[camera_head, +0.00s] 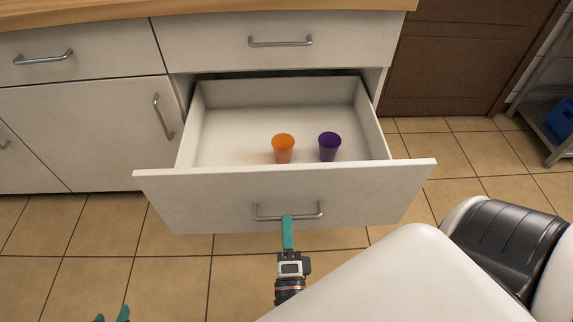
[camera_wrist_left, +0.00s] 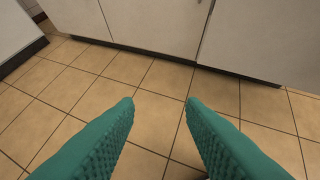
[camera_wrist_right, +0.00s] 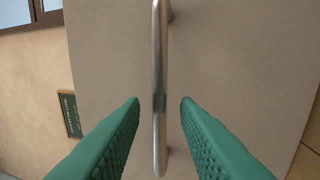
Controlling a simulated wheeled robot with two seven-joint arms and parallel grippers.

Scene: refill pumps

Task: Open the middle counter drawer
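The middle counter drawer (camera_head: 230,190) is pulled well out, and its white box lies open to view. Its metal bar handle (camera_head: 287,213) is on the front panel. My right gripper (camera_head: 287,219) is at the middle of this handle. In the right wrist view, the handle (camera_wrist_right: 160,75) runs upright between the two green fingertips, with a gap on each side, so the fingers are open and not clamped on it. My left gripper (camera_head: 111,316) is low at the left, away from the drawer; the left wrist view shows its fingers (camera_wrist_left: 160,102) apart and empty.
An orange cup (camera_head: 283,148) and a purple cup (camera_head: 329,147) stand inside the drawer. A shut drawer (camera_head: 280,58) is above it, and a shut cabinet door (camera_head: 90,130) is to the left. A metal shelf (camera_head: 540,125) stands at right. Tiled floor is clear at left.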

